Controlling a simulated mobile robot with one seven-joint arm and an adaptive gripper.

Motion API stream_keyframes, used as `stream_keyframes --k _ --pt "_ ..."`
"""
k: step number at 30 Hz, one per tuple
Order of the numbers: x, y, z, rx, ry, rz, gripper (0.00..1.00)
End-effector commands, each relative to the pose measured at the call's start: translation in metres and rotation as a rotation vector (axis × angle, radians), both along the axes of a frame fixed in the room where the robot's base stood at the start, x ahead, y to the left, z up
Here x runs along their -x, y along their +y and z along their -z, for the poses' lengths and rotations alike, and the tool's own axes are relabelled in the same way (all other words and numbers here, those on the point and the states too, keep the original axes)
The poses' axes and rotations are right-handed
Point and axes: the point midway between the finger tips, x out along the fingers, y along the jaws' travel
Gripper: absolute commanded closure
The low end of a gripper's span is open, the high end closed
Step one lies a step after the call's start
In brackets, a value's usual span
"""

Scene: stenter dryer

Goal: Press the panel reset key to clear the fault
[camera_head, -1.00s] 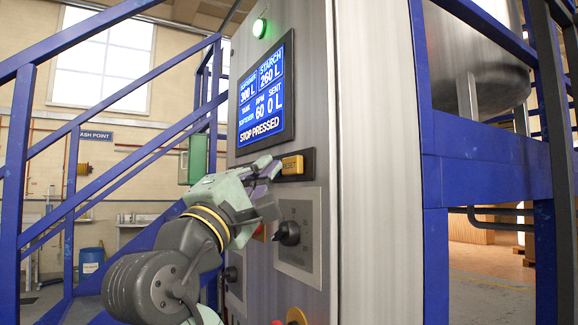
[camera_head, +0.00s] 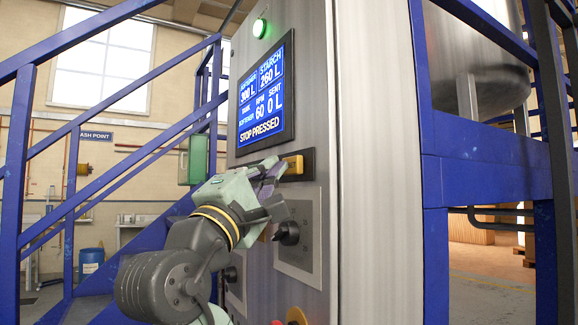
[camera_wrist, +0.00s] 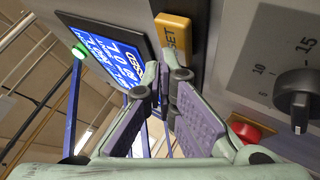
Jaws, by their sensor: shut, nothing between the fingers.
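The yellow reset key (camera_head: 293,165) sits on a dark plate on the steel panel, below the blue screen (camera_head: 265,90), which reads "STOP PRESSED". In the wrist view the key (camera_wrist: 173,34) shows its lettering and lies just beyond my fingertips. My gripper (camera_head: 279,170) is shut and empty, its tips at the key's left and lower side in the head view, hiding part of it. In the wrist view my gripper's fingers (camera_wrist: 166,82) come together just below the key. I cannot tell whether they touch it.
A black rotary knob (camera_head: 288,233) is on a scaled plate below the key. A red button (camera_wrist: 245,132) is beside the fingers in the wrist view. A green lamp (camera_head: 259,28) is lit above the screen. Blue stair rails (camera_head: 110,140) stand to the left.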

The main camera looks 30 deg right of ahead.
Motion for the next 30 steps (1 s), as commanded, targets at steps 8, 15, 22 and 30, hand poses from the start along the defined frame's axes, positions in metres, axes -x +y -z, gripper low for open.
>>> stream_keyframes --k 8,15,22,30 --pt "-0.0003 -0.0037 0.0002 -0.001 0.001 0.000 1.00" --pt "-0.0005 -0.0068 0.0003 -0.001 0.001 0.000 1.00" --pt "-0.0007 -0.0099 0.0005 -0.002 0.001 0.000 1.00" --pt "-0.0004 -0.0096 0.0004 -0.002 0.001 0.001 1.00"
